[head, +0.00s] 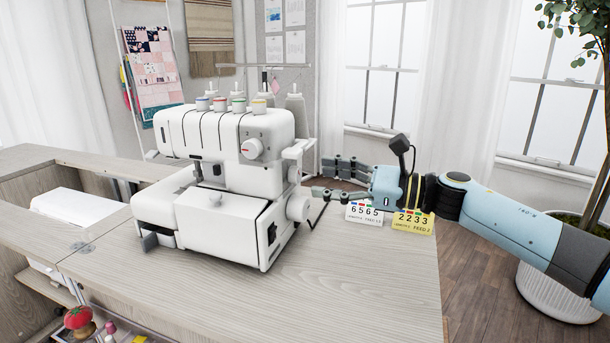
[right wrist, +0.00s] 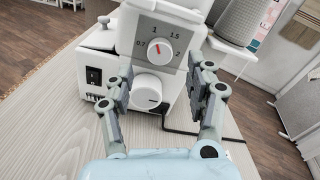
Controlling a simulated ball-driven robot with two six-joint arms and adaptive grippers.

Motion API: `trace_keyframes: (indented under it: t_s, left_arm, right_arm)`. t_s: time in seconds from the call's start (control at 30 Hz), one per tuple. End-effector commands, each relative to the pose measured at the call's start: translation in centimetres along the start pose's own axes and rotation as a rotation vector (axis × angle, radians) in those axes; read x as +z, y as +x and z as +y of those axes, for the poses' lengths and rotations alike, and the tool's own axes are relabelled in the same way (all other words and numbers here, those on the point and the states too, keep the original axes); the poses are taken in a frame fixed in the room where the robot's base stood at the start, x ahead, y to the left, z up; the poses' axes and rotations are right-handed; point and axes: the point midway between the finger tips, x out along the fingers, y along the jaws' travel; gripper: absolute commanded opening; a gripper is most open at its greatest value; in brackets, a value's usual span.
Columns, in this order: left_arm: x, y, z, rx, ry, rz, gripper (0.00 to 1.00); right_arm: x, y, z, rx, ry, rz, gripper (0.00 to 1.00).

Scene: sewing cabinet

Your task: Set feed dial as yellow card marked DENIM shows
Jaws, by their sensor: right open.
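The white sewing machine (head: 225,180) stands on the wooden cabinet top. In the right wrist view, the feed dial (right wrist: 160,50) sits on a grey panel marked 0.7, 1, 1.5 and 2. Its red mark points up, roughly towards 1. A plain white knob (right wrist: 148,92) is below it. The yellow card (head: 413,223) reads 2233 and "FEED 2"; the word DENIM is not legible. My right gripper (head: 318,179) is open beside the machine's right side. In the wrist view, its fingers (right wrist: 160,82) stand either side of the knob, below the dial, apparently holding nothing. My left gripper is not in view.
A white card (head: 364,213) reading 6565 stands beside the yellow one, near my right gripper. A power switch (right wrist: 94,76) and a dark cable (right wrist: 210,134) are near the machine. The front right of the cabinet top (head: 350,290) is clear.

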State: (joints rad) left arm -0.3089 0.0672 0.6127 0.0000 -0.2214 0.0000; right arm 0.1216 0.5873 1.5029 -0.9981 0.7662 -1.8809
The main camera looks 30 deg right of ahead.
Motion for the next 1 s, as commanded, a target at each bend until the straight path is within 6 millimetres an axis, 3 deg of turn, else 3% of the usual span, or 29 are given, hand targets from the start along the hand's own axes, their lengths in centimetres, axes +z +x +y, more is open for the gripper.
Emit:
trace_keyframes:
  t_s: [0.1,0.23,0.63,1.0]
  left_arm:
    - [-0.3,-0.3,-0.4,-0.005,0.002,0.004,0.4]
    - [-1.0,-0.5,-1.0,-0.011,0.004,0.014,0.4]
    - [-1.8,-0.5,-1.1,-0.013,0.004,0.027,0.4]
    - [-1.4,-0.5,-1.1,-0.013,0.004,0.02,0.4]
  right_arm:
    - [0.2,2.3,-0.1,-0.002,0.001,-0.003,0.55]
    - [0.1,3.8,0.0,-0.001,0.002,-0.001,0.55]
    - [-0.1,4.5,0.0,0.0,0.001,0.002,0.54]
    - [0.0,4.5,0.0,0.0,0.001,0.001,0.06]
